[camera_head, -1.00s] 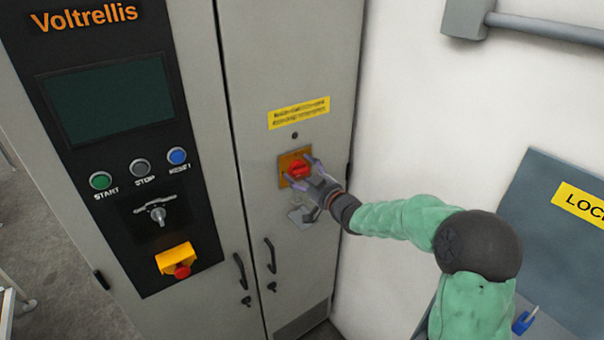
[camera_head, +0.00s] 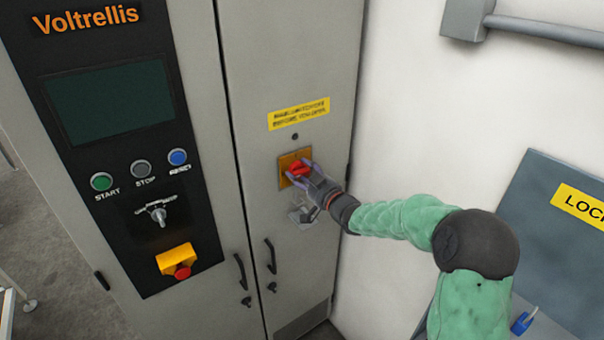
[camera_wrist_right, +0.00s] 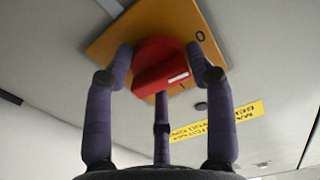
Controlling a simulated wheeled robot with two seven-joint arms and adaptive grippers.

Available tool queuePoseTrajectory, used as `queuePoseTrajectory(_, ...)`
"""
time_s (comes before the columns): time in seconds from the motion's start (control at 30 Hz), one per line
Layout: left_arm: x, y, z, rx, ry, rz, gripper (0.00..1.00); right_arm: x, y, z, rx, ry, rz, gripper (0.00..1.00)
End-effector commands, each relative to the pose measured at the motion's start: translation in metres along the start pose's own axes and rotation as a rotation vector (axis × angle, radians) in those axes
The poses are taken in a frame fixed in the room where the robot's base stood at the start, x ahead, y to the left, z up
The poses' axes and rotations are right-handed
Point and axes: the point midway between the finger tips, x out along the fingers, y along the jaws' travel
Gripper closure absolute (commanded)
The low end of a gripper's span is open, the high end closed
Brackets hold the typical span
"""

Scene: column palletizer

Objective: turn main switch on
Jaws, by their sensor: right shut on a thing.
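The main switch is a red rotary knob (camera_head: 298,170) on a yellow-orange square plate (camera_head: 287,161), on the right door of the grey cabinet. In the right wrist view the red knob (camera_wrist_right: 160,66) sits between my fingers, with a white mark on its grip. A "0" shows at one corner of the plate (camera_wrist_right: 185,22). My right gripper (camera_head: 306,174) is shut on the knob; its purple fingers (camera_wrist_right: 160,75) stand around the knob's sides. Part of the plate is hidden behind the knob and fingers. My left gripper is not in view.
A yellow label (camera_head: 299,114) is above the switch. Left of it is a black panel with a screen (camera_head: 108,100), buttons, a selector (camera_head: 158,214) and a red emergency stop (camera_head: 181,270). Door handles (camera_head: 270,255) are below. A lockout board (camera_head: 560,240) stands at right.

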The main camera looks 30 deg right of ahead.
Motion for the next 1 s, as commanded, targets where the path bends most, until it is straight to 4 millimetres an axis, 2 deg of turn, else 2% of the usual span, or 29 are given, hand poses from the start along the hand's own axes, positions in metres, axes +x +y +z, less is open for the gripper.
queuePoseTrajectory(1.0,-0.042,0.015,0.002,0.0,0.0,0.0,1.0,0.0,0.0,-0.001,0.916,-0.002,0.002,0.78)
